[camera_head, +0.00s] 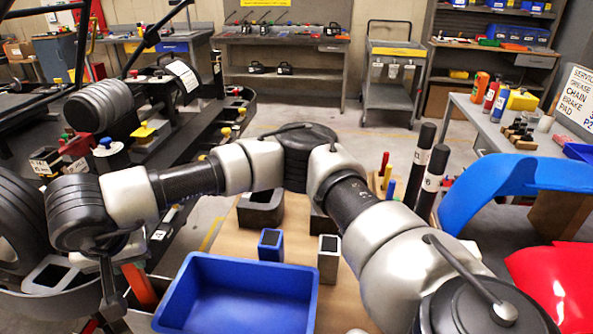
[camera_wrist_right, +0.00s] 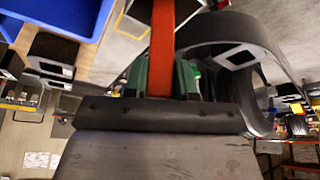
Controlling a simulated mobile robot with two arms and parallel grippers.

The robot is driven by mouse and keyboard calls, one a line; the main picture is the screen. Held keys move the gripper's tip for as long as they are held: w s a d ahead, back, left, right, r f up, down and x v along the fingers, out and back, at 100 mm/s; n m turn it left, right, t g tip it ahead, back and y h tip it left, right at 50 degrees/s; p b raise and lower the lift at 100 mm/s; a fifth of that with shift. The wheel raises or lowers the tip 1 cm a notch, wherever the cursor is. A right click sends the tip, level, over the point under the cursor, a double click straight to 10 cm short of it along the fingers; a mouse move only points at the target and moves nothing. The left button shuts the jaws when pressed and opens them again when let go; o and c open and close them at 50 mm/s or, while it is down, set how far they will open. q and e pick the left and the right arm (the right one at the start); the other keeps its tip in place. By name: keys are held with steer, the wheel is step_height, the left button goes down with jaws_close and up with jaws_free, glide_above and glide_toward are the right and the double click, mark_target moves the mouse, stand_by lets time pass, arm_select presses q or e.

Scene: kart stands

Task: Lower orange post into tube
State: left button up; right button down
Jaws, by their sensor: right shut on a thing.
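The orange post (camera_head: 140,287) shows in part at the lower left of the head view, beside my right gripper (camera_head: 114,292). In the right wrist view the orange post (camera_wrist_right: 162,45) runs up from the green finger pads (camera_wrist_right: 174,78), which are shut on it. Its lower end is hidden. A grey-rimmed square opening (camera_head: 50,274), perhaps a tube mouth, lies left of the gripper on the dark kart side. A similar rimmed opening (camera_wrist_right: 240,57) shows right of the post in the wrist view, apart from it. My left gripper is not in view.
A blue bin (camera_head: 240,290) stands on the tan table, with a blue square holder (camera_head: 270,244) and a grey one (camera_head: 328,257) behind it. Kart wheels (camera_head: 105,104) and frame fill the left. A blue panel (camera_head: 520,190) is at right.

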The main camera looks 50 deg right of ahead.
steer(key=shift+f+b, duration=0.9)
steer(key=shift+f, duration=0.05)
stand_by(0.5)
steer(key=c, duration=0.8)
jaws_free()
steer(key=shift+r, duration=0.1)
steer(key=v, duration=1)
steer(key=shift+s+r+b, duration=0.15)
steer(key=shift+r+b, duration=0.15)
steer(key=shift+a, duration=0.1)
